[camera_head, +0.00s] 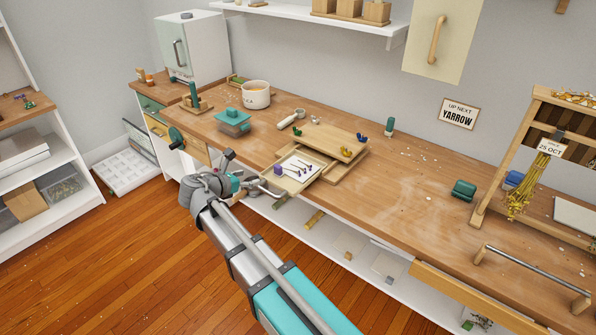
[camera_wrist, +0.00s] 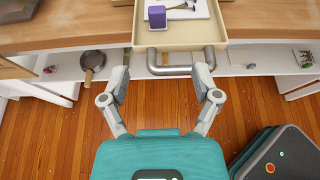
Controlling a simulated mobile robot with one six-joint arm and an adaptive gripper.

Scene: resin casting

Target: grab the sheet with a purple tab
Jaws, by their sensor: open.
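A white sheet (camera_head: 302,170) carries dark pressed flowers and has a purple block-like tab (camera_head: 278,169) at its near left corner. The sheet lies in a cream pull-out tray (camera_head: 283,184) that juts past the bench's front edge from under a wooden board. In the wrist view, the purple tab (camera_wrist: 157,17), part of the sheet (camera_wrist: 198,9) and the tray (camera_wrist: 185,35) show at the top. My gripper (camera_wrist: 162,78) is open and empty, its fingers spread just in front of the tray's grey handle (camera_wrist: 181,69). In the head view my gripper (camera_head: 258,185) is left of the tray.
The wooden board (camera_head: 327,139) behind the tray holds small blue and yellow items. A lower shelf (camera_head: 330,235) runs under the bench. The benchtop right of the tray is mostly clear.

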